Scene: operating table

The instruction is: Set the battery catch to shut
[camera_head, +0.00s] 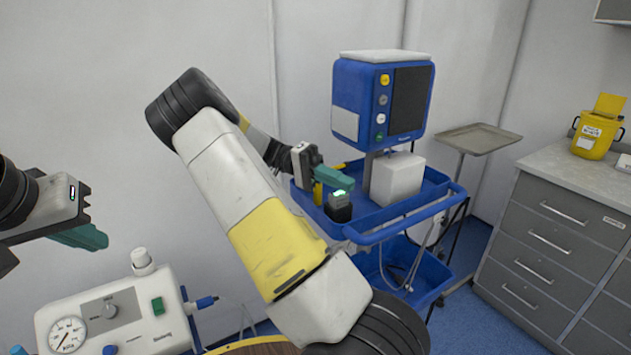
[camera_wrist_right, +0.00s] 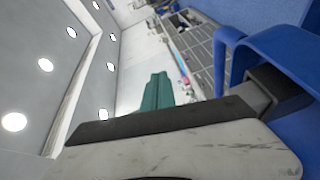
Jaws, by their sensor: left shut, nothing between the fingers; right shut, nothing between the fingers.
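A small grey block with a lit green top (camera_head: 340,198), which looks like the battery, sits in a dark holder (camera_head: 338,214) on the blue trolley. I cannot make out a separate catch on it or tell its setting. My right gripper (camera_head: 340,180), with teal fingers, is shut and empty just above and behind the block; I cannot tell whether they touch. Its fingers also show in the right wrist view (camera_wrist_right: 157,92), with a grey and dark part (camera_wrist_right: 262,95) at the right. My left gripper (camera_head: 92,238) is shut and empty at the far left, away from the trolley.
The blue trolley (camera_head: 455,198) carries a blue monitor (camera_head: 360,95) and a white box (camera_head: 397,178) close to the right of the block. A white gauge unit (camera_head: 115,315) stands at the lower left. A grey tray stand (camera_head: 480,138) and drawers (camera_head: 550,235) are at the right.

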